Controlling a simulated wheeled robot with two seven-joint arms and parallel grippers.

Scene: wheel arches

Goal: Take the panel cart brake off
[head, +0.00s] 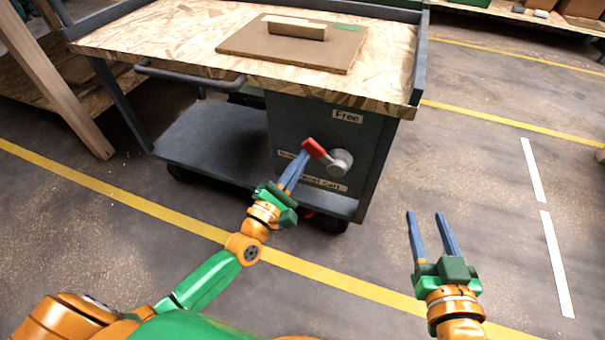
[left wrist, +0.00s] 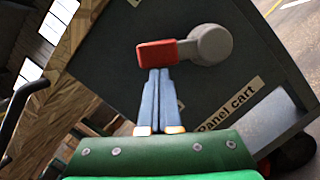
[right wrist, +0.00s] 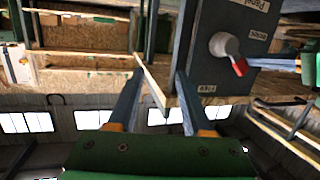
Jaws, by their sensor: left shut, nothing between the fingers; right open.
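The panel cart (head: 340,110) has a brake lever with a grey round hub (head: 341,162) and a red handle (head: 313,147). The handle points up and left from the hub, between the "Free" label (head: 347,116) above and a partly covered label (head: 288,155) at left. My left gripper (head: 303,156) is shut and empty, its fingertips at the handle's outer end. In the left wrist view the tips lie just against or very near the red handle (left wrist: 157,53); contact is unclear. My right gripper (head: 427,214) is open and empty, over the floor right of the cart.
The cart's wooden top (head: 200,45) carries a brown board (head: 330,58) with a wood block (head: 297,28). A bar handle (head: 190,78) juts out at the cart's left. A wooden post (head: 55,80) stands further left. Floor (head: 490,190) right of the cart is clear.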

